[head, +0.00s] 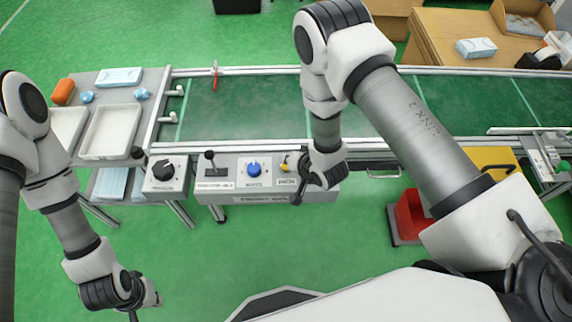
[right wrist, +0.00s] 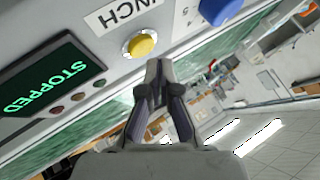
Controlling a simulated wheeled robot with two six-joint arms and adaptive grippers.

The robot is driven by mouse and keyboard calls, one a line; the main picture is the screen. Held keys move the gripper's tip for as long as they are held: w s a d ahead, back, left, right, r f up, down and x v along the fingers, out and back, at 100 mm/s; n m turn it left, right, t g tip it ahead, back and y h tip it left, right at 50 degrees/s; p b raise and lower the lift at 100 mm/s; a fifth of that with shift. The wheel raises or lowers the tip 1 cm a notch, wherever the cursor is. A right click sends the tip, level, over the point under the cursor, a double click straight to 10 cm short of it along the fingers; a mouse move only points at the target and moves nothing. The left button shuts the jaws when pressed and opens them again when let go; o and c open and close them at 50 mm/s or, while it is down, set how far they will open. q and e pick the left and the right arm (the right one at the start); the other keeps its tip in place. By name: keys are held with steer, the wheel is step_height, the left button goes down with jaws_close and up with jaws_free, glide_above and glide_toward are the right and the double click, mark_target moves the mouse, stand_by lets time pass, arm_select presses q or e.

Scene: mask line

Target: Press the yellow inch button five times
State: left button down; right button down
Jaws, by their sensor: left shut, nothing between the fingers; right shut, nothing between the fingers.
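The yellow inch button (right wrist: 141,44) sits on the grey control panel (right wrist: 190,50), beside a white label ending in "INCH". In the head view, the button (head: 284,168) is a small yellow spot at the left edge of my right gripper (head: 304,188), which partly covers the panel there. In the right wrist view, the closed fingertips (right wrist: 157,66) are close beside the button, and no finger visibly covers it; I cannot tell the exact gap. The right gripper holds nothing. My left gripper (head: 138,310) is shut and empty, low at the left, away from the panel.
A display (right wrist: 50,85) reads "STOPPED" in green. The green conveyor (head: 250,105) runs behind. A red bin (head: 410,215) stands right.

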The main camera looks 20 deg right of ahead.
stand_by(0.5)
steer(key=shift+f, duration=0.45)
steer(key=shift+f+b, duration=0.4)
steer(key=shift+b, duration=0.1)
steer(key=shift+r, duration=0.1)
stand_by(0.5)
steer(key=shift+r+p, duration=0.75)
steer(key=shift+p, duration=0.05)
step_height(320, 180, up, 5)
steer(key=p, duration=0.4)
steer(key=shift+r, duration=0.1)
